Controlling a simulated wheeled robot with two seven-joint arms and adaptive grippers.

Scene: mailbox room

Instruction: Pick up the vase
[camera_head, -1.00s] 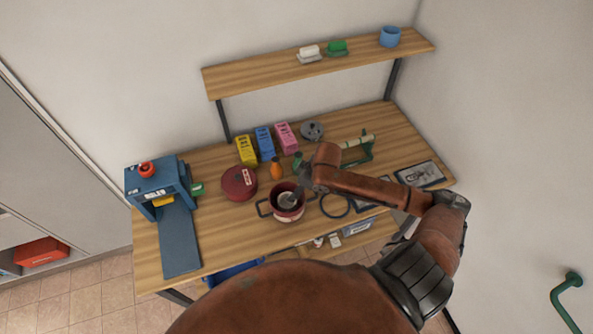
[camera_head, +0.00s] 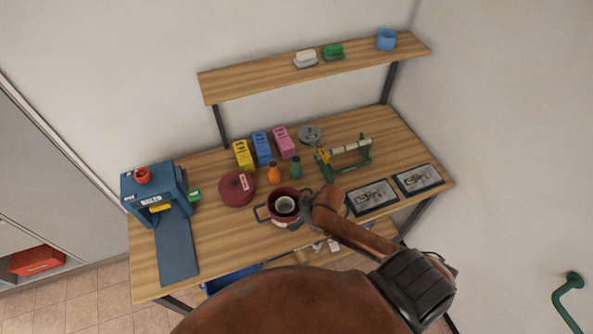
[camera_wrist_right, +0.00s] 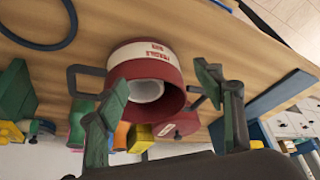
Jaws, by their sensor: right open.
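A dark red pot with two handles (camera_head: 268,212) stands on the wooden table. A pale round vessel (camera_head: 285,204) with a dark opening sits inside it; this may be the vase, but I cannot tell for certain. In the right wrist view the pot (camera_wrist_right: 168,60) lies between and beyond my fingers, with the pale vessel (camera_wrist_right: 146,90) showing in its mouth. My right gripper (camera_wrist_right: 165,85) is open and holds nothing. In the head view the right gripper (camera_head: 306,203) is at the pot's right side, its fingers mostly hidden. My left gripper is not in view.
A red lid (camera_head: 236,188) lies left of the pot. Orange (camera_head: 274,174) and green (camera_head: 296,168) bottles stand behind it. A green stand (camera_head: 345,158) and framed pictures (camera_head: 372,197) are to the right. A blue machine (camera_head: 152,190) stands at the left.

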